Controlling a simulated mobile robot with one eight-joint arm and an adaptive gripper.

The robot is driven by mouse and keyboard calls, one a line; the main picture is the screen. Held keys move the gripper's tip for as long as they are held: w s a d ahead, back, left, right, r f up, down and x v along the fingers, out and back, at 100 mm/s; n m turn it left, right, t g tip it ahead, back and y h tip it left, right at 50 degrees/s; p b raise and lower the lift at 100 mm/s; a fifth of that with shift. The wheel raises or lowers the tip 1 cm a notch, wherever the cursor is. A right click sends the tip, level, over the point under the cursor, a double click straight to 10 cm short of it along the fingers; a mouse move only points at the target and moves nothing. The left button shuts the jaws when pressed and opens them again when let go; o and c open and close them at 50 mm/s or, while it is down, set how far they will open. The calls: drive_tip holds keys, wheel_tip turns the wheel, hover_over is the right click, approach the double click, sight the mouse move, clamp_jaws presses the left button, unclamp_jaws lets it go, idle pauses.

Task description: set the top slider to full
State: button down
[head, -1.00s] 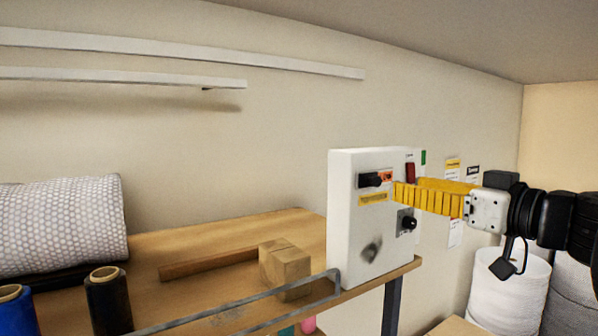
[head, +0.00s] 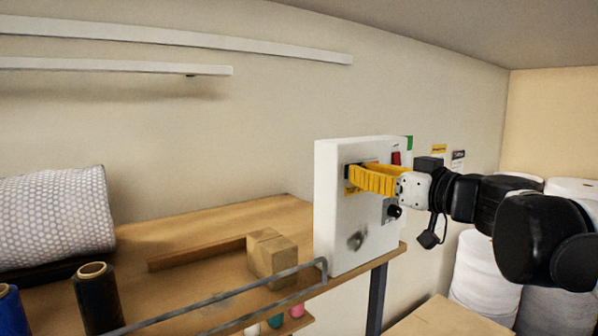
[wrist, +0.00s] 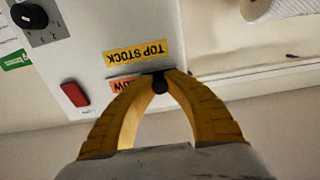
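The white control box (head: 334,225) stands on the bench end. Its top slider has a black knob (wrist: 160,84), seen between my fingertips in the wrist view; in the head view my fingers cover it. A yellow TOP STOCK label (wrist: 137,53) and an orange LOW label (wrist: 122,84) are beside the slider; both read upside down in the wrist view. My yellow-fingered gripper (head: 350,174) is at the box's front face. In the wrist view its fingertips (wrist: 160,77) come together around the knob, shut on it. Most of the slider's slot is hidden.
A red switch (wrist: 75,94) and a black rotary knob (wrist: 29,16) are on the same face. A metal rail (head: 230,296) runs along the bench front. White rolls (head: 484,278) stand at the right.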

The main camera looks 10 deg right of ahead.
drive_tip(key=w+d, duration=0.1)
drive_tip(key=w+d+b, duration=0.1)
drive_tip(key=d, duration=0.2)
drive_tip(key=shift+w+d, duration=0.35)
drive_tip(key=shift+w, duration=0.05)
drive_tip(key=c, duration=1.3)
unclamp_jaws()
drive_tip(key=shift+d, duration=0.25)
drive_tip(key=v, duration=1.2)
